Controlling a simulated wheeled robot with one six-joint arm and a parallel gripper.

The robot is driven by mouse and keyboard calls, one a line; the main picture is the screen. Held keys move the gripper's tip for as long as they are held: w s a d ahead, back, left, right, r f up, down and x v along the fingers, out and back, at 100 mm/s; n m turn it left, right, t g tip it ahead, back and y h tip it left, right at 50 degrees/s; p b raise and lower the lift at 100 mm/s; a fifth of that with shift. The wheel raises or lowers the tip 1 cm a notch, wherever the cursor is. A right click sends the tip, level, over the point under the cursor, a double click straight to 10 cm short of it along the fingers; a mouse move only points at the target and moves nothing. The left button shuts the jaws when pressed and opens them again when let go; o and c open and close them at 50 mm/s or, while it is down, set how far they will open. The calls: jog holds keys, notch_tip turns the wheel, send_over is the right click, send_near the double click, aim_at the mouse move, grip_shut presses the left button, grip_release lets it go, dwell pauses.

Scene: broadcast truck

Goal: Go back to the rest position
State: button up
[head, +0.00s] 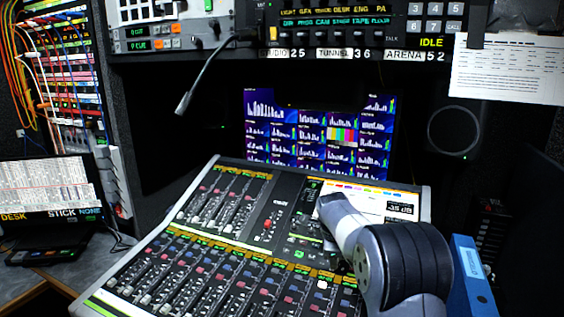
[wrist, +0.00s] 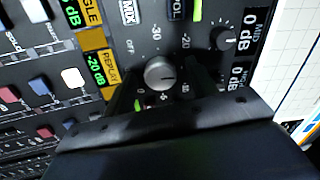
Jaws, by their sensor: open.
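My arm reaches over the right part of the mixing console (head: 193,240) in the head view, and its links hide my gripper there. In the wrist view, my gripper (wrist: 166,88) is open, with dark fingers low over the console panel. A grey round knob (wrist: 160,73) with a printed scale lies between or just beyond the fingertips. I cannot tell whether the fingers touch it. A smaller dark knob (wrist: 224,38) is to the right of it.
A gooseneck microphone (head: 207,72) hangs down over the console's back left. A screen with meters (head: 268,135) stands behind the console. A blue binder (head: 470,275) is close to my arm on the right. A tilted display (head: 48,190) stands at the left.

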jog(key=v, duration=1.1)
jog(key=x, duration=1.1)
jog(key=shift+f, duration=0.1)
jog(key=shift+r+n, duration=0.2)
jog(key=shift+n, duration=0.1)
jog(key=n+p, duration=0.2)
jog(key=n, duration=0.1)
jog(key=n+p, duration=0.4)
jog(key=n, duration=0.2)
jog(key=shift+r, duration=0.1)
jog(key=n+p, duration=0.4)
jog(key=p, duration=0.1)
jog(key=shift+n, duration=0.3)
jog(key=n+p, duration=0.3)
jog(key=p, duration=0.2)
jog(key=shift+s, duration=0.1)
jog(key=shift+s+a+r, duration=0.1)
jog(key=shift+s+r, duration=0.1)
jog(key=shift+r, duration=0.35)
